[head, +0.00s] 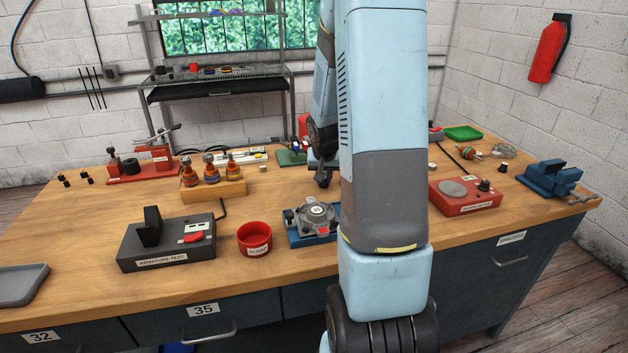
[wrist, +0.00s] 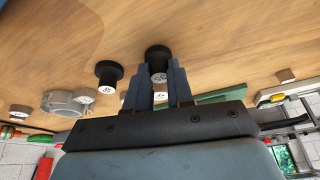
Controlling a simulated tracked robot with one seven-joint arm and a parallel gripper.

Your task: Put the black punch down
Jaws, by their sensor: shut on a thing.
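My gripper (wrist: 160,78) is shut on a dark round piece, which looks like the black punch (wrist: 157,54); its pale numbered end shows between the fingers in the wrist view. I cannot tell whether it touches the wooden bench. A second black piece (wrist: 108,72) with a pale numbered end stands close beside it in that view. In the head view my gripper (head: 322,178) is low over the middle of the bench, beyond the blue fixture, and my arm hides part of that area.
The wooden bench (head: 100,220) carries a blue fixture (head: 298,237) with a grey housing, a red cup (head: 255,238), an armature test box (head: 165,245) and a wooden stand of rotors (head: 213,190). A red box (head: 465,196) and a blue vise (head: 550,178) stand at right.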

